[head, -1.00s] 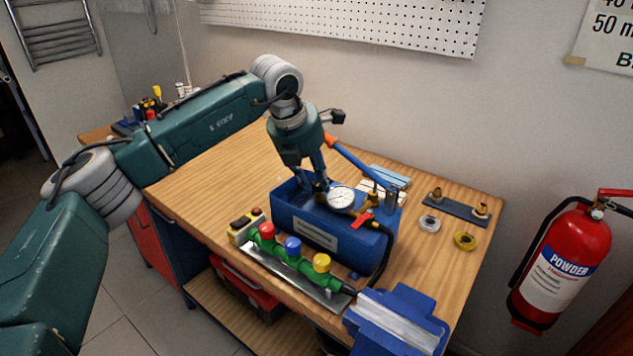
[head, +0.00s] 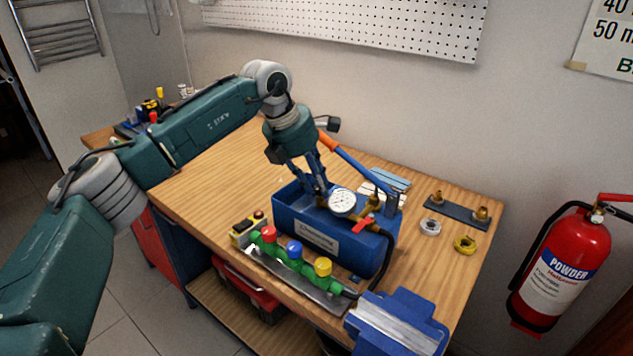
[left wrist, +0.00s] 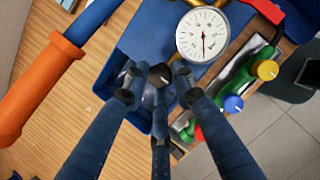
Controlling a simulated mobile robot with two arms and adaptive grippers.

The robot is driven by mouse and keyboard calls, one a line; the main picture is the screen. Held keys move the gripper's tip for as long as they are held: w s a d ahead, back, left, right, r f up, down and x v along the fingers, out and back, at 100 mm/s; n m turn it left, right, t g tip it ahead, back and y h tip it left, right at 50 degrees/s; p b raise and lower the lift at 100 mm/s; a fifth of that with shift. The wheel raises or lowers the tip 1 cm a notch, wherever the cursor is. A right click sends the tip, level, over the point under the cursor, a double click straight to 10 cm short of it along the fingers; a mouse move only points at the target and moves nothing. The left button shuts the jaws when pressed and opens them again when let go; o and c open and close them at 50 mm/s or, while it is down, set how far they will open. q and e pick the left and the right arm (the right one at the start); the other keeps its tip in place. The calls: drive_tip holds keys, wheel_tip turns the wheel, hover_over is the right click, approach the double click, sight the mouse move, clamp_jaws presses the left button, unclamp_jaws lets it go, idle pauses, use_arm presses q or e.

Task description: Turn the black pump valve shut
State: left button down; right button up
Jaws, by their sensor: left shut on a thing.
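The blue test pump (head: 330,235) stands on the wooden bench, with a white dial gauge (head: 342,202) and a red lever (head: 362,224) on its right part. My left gripper (head: 318,194) reaches down to the pump just left of the gauge. In the left wrist view its three fingers (left wrist: 160,88) are closed around the black pump valve (left wrist: 161,75), a small dark knob with a pale mark, mostly hidden by the fingers. The gauge (left wrist: 203,34) shows beside them. In the head view the valve is hidden. My right gripper is not in view.
The pump's blue handle with orange grip (head: 328,142) rises close behind my gripper. A green manifold (head: 290,258) with coloured caps lies in front. A blue vise (head: 398,322) sits at the front right corner.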

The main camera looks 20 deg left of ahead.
use_arm(q)
drive_tip(key=shift+w+d+r, duration=0.1)
drive_tip(key=shift+w+r, duration=0.1)
drive_tip(key=shift+r, duration=0.15)
drive_tip(key=c, duration=1.5)
unclamp_jaws()
drive_tip(key=shift+o, duration=0.2)
drive_tip(key=shift+s+d+f, duration=0.1)
drive_tip(key=shift+f, duration=0.05)
drive_tip(key=v, duration=0.8)
